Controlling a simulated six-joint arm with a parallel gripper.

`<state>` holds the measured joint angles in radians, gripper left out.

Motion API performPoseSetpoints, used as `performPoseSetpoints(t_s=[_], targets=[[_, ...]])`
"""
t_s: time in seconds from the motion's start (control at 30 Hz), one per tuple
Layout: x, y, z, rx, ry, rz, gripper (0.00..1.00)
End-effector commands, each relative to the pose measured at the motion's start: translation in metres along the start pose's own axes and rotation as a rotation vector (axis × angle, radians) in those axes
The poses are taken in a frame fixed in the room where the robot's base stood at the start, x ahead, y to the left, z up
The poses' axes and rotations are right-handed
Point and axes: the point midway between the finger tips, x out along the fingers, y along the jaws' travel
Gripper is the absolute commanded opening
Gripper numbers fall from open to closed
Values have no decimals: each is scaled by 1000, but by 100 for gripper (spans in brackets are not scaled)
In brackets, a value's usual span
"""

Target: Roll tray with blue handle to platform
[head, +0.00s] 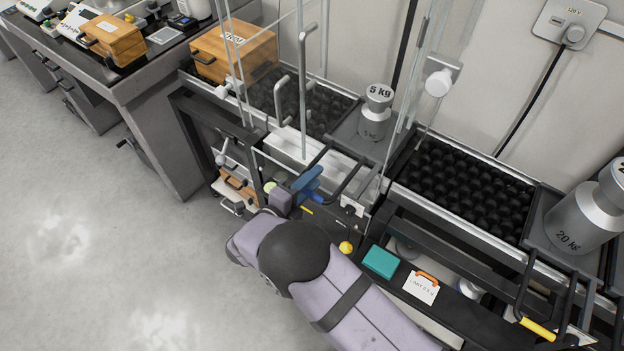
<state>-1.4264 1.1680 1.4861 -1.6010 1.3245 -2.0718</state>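A blue handle (309,181) shows near the middle, at the front edge of the left weighing table. The tray it belongs to is hard to make out among the dark frames and my arm. A bright metal surface (300,149) lies just behind the handle, within upright glass panes; I cannot tell whether it is the platform. My gripper (285,197) is at the blue handle, close to or touching it. Its fingers are mostly hidden, so I cannot tell whether they are open or shut.
A 5 kg weight (376,112) stands on the left table beside a dark studded bed. A wooden box (235,50) is at the back left. A 20 kg weight (585,215) and yellow handle (538,329) are at the right. Open floor (110,230) lies left.

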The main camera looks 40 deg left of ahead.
Motion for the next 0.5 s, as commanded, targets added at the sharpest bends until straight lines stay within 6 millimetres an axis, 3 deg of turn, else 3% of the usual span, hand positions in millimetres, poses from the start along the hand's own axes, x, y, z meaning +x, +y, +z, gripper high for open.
performPoseSetpoints(t_s=[0.27,0.5], targets=[[-6,0,0,1,-1,0,30],[-36,0,1,1,-4,0,30]])
